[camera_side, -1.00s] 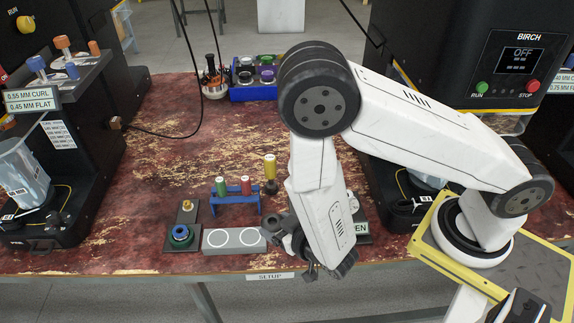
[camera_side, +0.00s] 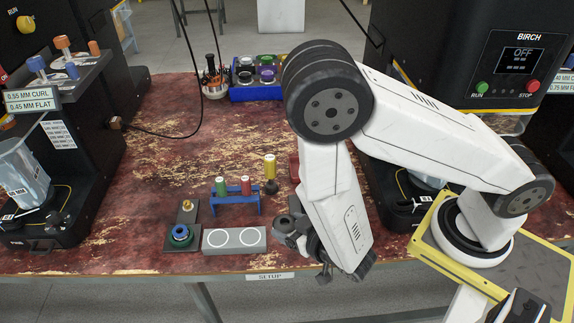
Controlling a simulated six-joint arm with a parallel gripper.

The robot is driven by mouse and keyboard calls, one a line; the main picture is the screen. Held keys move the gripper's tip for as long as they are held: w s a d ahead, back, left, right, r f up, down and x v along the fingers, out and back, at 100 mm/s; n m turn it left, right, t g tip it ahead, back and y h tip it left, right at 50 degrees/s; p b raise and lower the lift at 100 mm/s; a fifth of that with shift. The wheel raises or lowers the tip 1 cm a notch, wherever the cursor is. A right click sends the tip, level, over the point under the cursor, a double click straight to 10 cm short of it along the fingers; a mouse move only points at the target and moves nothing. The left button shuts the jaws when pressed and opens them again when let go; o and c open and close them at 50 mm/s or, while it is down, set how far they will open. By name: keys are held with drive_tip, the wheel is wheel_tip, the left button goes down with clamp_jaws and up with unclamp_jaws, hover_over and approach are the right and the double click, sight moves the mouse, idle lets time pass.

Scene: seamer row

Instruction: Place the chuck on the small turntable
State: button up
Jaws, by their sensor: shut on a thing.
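My gripper (camera_side: 290,227) is at the front of the table, just right of the grey block with two white rings (camera_side: 234,239). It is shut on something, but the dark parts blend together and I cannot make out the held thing. I cannot pick out the chuck for sure. I cannot tell which thing is the small turntable. A blue and green round piece (camera_side: 181,234) sits on a dark plate at the left of the grey block. My arm hides the table behind and right of the gripper.
A blue rack (camera_side: 235,204) holds a green and a red cylinder, with a yellow-topped piece (camera_side: 270,172) beside it. A blue bin (camera_side: 255,92) of coloured round parts stands at the back. Black machines flank the table. The middle left of the table is clear.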

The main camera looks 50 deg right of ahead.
drive_tip(key=shift+d, duration=0.1)
drive_tip(key=w+d+f+m+h, duration=0.1)
drive_tip(key=d+f+m+h, duration=0.2)
drive_tip(key=d, duration=0.8)
drive_tip(key=shift+d+f+g+h, duration=0.15)
drive_tip(key=shift+f+g+h, duration=0.3)
drive_tip(key=shift+f, duration=0.5)
drive_tip(key=shift+f, duration=0.1)
drive_tip(key=shift+f, duration=2.15)
drive_tip(key=shift+f, duration=1.75)
drive_tip(key=shift+f, duration=0.15)
